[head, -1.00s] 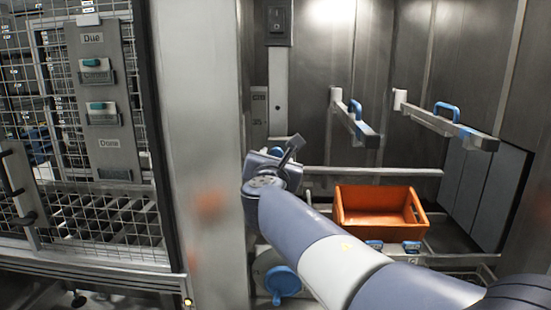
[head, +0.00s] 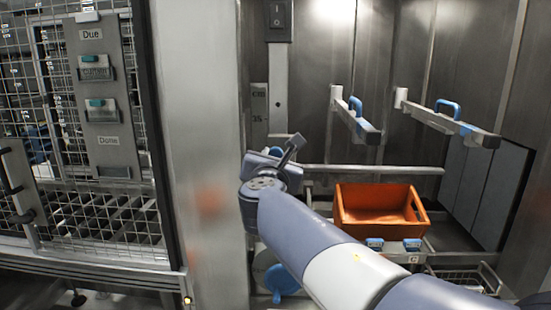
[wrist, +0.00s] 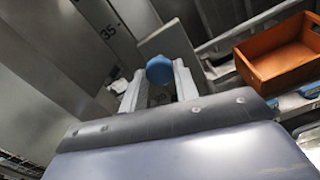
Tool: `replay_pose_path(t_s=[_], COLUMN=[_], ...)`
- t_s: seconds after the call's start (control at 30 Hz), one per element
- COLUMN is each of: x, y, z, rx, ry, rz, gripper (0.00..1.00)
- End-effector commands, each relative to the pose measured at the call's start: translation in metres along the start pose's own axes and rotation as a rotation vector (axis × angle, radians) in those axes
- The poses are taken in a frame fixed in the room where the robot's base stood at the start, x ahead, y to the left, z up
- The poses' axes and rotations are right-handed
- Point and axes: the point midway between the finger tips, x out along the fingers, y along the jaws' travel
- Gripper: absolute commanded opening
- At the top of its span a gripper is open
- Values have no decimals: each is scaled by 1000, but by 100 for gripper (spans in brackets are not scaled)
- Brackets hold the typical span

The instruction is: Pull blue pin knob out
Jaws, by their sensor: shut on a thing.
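The blue pin knob (wrist: 159,69) is a small round blue knob in the wrist view, between the tips of my gripper's two pale fingers. My gripper (wrist: 158,80) is shut on it. In the head view my arm reaches in from the lower right and its wrist is beside the grey post.
An orange crate (head: 372,222) stands right of my arm; it also shows in the wrist view (wrist: 283,52). A blue round handle (head: 282,282) is below my wrist. Two bars with blue handles (head: 447,108) jut out above. A mesh door (head: 60,215) stands at left.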

Motion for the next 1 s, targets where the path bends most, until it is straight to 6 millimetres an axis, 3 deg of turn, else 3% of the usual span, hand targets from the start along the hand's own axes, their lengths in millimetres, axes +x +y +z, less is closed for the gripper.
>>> replay_pose_path(t_s=[0.2,0.23,0.5,0.77,1.0], x=[-1,-1,-1,-2,-32], y=[0,0,0,0,0], z=[-1,-1,-1,-1,-2], rx=[0,0,0,0,1], ry=[2,2,2,1,1], rz=[-1,-1,-1,-1,3], gripper=[0,31,52,52,52])
